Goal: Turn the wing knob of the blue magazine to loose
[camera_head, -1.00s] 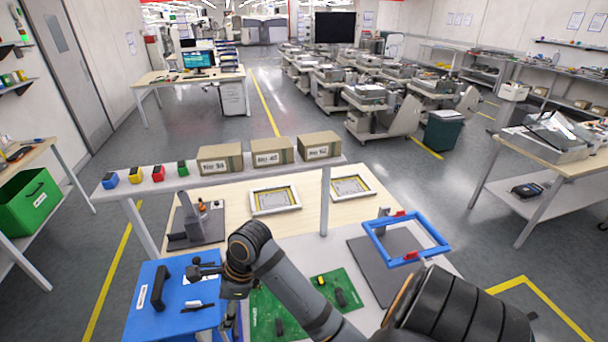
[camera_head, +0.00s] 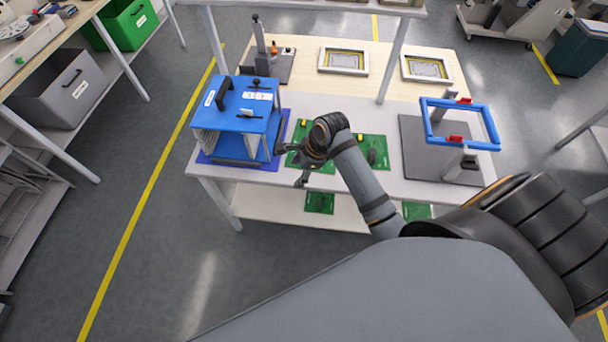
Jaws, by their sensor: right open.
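The blue magazine (camera_head: 240,124) stands upright on a blue mat (camera_head: 286,122) at the left end of the table. A black handle (camera_head: 224,93) rises from its top on the left. My left gripper is not in view.
A blue frame (camera_head: 459,103) with red clips stands on a grey plate (camera_head: 415,150) at the table's right. Two framed panels (camera_head: 343,60) lie at the back.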

